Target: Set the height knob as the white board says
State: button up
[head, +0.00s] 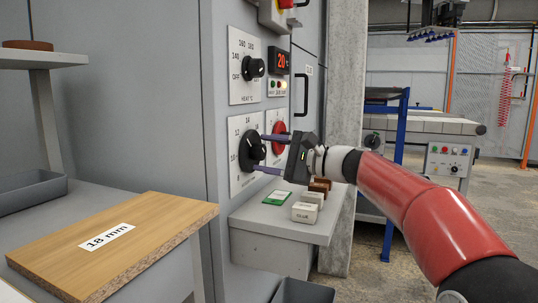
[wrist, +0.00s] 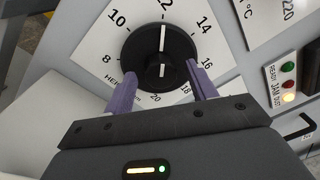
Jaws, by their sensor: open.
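The height knob (head: 252,148) is a black dial on a white plate on the grey cabinet. In the wrist view the knob (wrist: 180,45) has a white line pointing at 12, on a scale from 8 to 20. My gripper (head: 260,152) is open in front of it, its purple fingers one on each side. In the wrist view the gripper (wrist: 161,78) has its fingertips beside the knob's lower half; I cannot tell whether they touch it. A wood-coloured board (head: 150,225) lies at the left with a white label (head: 106,237) reading "18 mm".
The heat knob (head: 253,67) sits above, and a red knob (head: 279,138) is just right of the height knob. A vertical handle (head: 300,95) is further right. A green card (head: 277,198) and several small blocks, one white (head: 304,212), lie on the ledge below.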

jog(key=v, duration=0.8)
jog(key=shift+b, duration=0.35)
